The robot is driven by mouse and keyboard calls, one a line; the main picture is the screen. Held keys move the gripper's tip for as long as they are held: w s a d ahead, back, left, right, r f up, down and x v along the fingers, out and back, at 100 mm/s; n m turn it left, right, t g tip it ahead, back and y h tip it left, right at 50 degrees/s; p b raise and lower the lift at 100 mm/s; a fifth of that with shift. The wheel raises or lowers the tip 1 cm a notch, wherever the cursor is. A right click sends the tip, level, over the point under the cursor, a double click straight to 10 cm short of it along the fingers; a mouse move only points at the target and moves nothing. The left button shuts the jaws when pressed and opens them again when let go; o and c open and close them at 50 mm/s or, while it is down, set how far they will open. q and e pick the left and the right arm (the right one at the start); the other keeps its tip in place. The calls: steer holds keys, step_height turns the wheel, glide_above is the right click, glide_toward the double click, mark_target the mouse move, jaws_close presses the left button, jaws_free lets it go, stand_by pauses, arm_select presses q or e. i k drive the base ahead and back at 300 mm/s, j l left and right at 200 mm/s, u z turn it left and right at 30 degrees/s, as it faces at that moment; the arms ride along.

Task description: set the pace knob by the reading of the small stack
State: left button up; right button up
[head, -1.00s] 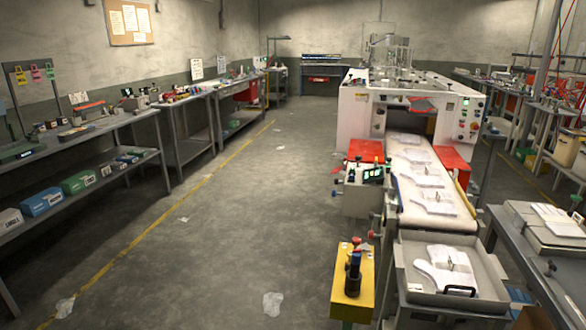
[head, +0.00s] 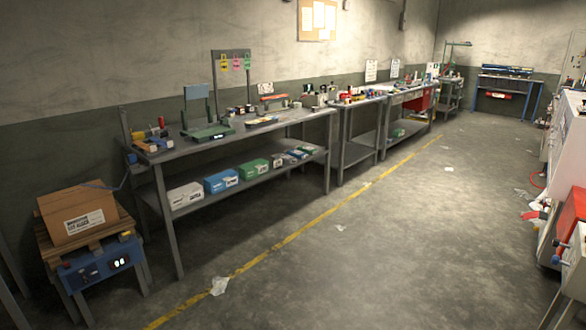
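Neither of my grippers is in view. I cannot make out a pace knob or a small stack for certain. The white machine (head: 562,145) shows only in part at the right edge. Its red part (head: 572,215) is cut off by the frame, and its control panel cannot be read. A green scale-like device (head: 207,132) lies on the left bench.
A long grey bench (head: 178,150) runs along the left wall, with several labelled boxes on its lower shelf. More benches (head: 362,120) continue behind it. A yellow line (head: 290,236) marks the floor. The grey aisle (head: 400,240) is open, with scattered scraps such as a pale sheet (head: 219,286).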

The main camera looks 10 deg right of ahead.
mark_target(555, 259)
steer(key=i+j+z, duration=0.15)
steer(key=i, duration=0.25)
steer(key=i+j+z, duration=0.1)
steer(key=i, duration=0.3)
steer(key=i+l+z, duration=0.15)
steer(key=i+z, duration=0.25)
steer(key=i+l+z, duration=0.1)
steer(key=z, duration=0.25)
steer(key=i+z, duration=0.4)
steer(key=i+j+z, duration=0.15)
steer(key=i+z, duration=0.25)
steer(key=k, duration=0.05)
